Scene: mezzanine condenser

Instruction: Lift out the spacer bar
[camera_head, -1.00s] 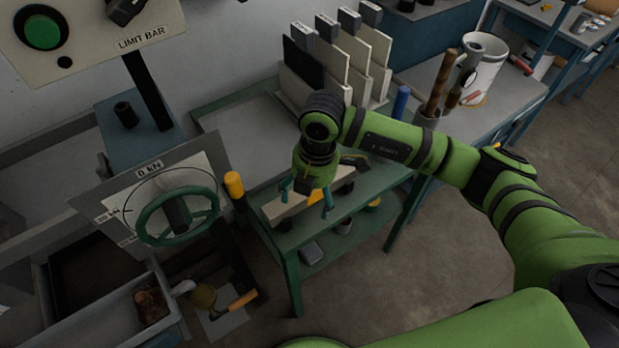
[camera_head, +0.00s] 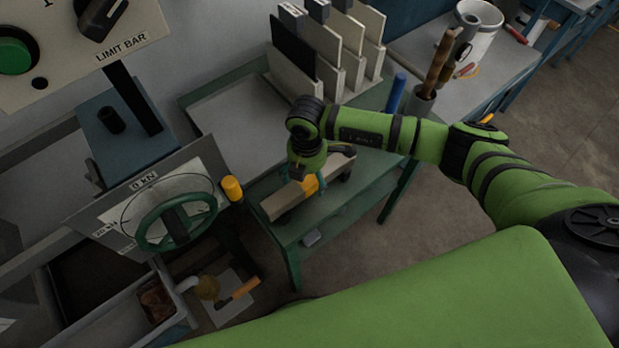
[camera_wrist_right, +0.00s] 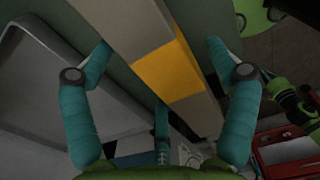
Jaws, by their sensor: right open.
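The spacer bar, a pale beige bar (camera_head: 282,204) with a yellow band around its middle, lies on the green table at the centre of the head view. In the right wrist view the bar (camera_wrist_right: 128,28) runs diagonally, its yellow band (camera_wrist_right: 170,70) between my fingers. My right gripper (camera_head: 304,179) is over the band, pointing down. In the right wrist view my right gripper (camera_wrist_right: 160,48) is open, with teal fingers on both sides of the bar and gaps between. Whether the fingertips reach down beside the bar is unclear. My left gripper is not in view.
A green handwheel (camera_head: 175,222) and a yellow-capped post (camera_head: 232,189) stand left of the bar. Upright plates in a rack (camera_head: 318,50) stand behind. A blue cylinder (camera_head: 396,93) and a holder with wooden handles (camera_head: 421,104) are to the right. A grey tray (camera_head: 235,125) lies behind left.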

